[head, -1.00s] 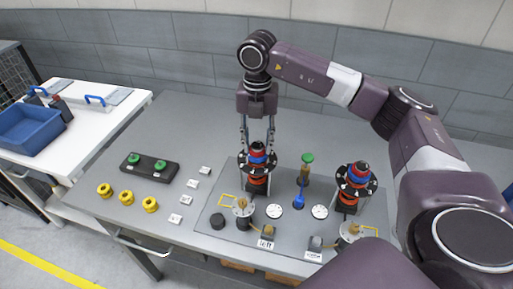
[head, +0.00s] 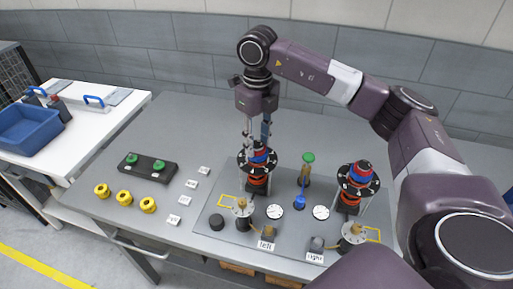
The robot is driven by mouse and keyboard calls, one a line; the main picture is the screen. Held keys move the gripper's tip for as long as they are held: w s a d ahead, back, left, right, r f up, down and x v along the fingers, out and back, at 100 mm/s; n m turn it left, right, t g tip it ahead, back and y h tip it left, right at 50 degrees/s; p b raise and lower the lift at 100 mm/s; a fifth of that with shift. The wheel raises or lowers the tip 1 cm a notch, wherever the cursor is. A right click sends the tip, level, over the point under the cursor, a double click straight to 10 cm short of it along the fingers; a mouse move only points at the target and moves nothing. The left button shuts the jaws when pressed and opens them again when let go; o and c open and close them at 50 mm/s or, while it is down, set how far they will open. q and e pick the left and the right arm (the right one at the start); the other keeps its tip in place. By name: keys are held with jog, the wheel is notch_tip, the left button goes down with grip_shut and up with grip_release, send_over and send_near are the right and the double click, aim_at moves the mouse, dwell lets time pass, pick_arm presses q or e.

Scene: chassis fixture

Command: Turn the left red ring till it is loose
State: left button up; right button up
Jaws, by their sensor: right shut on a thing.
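The left red ring (head: 258,157) is at the top of the left stack, around a blue part and above a black disc (head: 244,165) with white marks. My right gripper (head: 258,145) comes down from above, its two fingers on opposite sides of the ring, shut on it. The fingers hide part of the ring. More red-orange parts (head: 257,183) show below the black disc. The stack stands upright on the grey plate. I cannot tell how loose the ring is. My left gripper is not in view.
A similar right stack (head: 359,180) stands to the right. Between them are a green-topped post (head: 308,159), a blue tool (head: 300,200) and round gauges (head: 275,212). Yellow rings (head: 125,198), a black holder (head: 148,167) and small white blocks (head: 191,184) lie to the left. The rear table is clear.

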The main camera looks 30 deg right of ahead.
jog(key=n+b, duration=0.1)
jog(key=n, duration=0.5)
jog(key=o, duration=0.9)
jog(key=shift+o, duration=0.2)
notch_tip(320, 180, up, 7)
jog(key=p, duration=0.5)
jog(key=shift+r, duration=0.1)
jog(key=shift+s, duration=0.1)
